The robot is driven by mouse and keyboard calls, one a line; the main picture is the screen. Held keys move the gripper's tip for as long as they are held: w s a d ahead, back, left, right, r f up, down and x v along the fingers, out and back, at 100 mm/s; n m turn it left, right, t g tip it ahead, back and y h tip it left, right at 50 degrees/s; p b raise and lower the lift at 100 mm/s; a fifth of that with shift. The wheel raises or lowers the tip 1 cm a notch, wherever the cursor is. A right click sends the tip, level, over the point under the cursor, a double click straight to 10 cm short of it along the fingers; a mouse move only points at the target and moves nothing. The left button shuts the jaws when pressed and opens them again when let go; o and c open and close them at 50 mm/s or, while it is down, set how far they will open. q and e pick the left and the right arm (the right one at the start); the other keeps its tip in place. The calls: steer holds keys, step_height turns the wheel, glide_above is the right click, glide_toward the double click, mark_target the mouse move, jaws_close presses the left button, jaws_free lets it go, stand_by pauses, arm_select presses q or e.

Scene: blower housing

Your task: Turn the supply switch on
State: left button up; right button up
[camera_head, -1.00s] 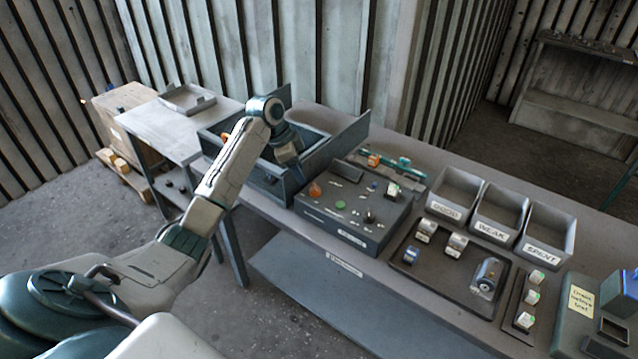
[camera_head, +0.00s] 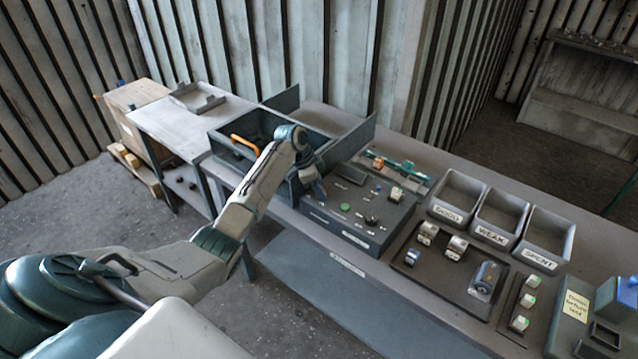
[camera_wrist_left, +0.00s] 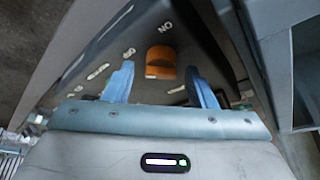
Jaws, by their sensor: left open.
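The orange switch (camera_wrist_left: 161,62) shows in the left wrist view on a dark panel face (camera_wrist_left: 190,38). White lettering that looks like an upside-down ON stands beyond it. My left gripper (camera_wrist_left: 160,82) is open, with one blue finger on each side of the switch's near end; I cannot tell if they touch it. In the head view my left gripper (camera_head: 320,190) is over the left part of the control box (camera_head: 345,232) and hides the switch. A green button (camera_head: 344,207) and a dark knob (camera_head: 371,219) are on the box. My right gripper is not in view.
A blue-grey open bin (camera_head: 228,155) with an orange curved handle (camera_head: 245,144) stands left of the box. To the right are a tray (camera_head: 445,283) with several parts and grey bins labelled GOOD (camera_head: 447,214), WEAK (camera_head: 490,236) and SPENT (camera_head: 539,257).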

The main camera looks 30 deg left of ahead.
arm_select(q)
steer(key=shift+a+f, duration=0.1)
steer(key=shift+c, duration=0.2)
steer(key=c, duration=0.9)
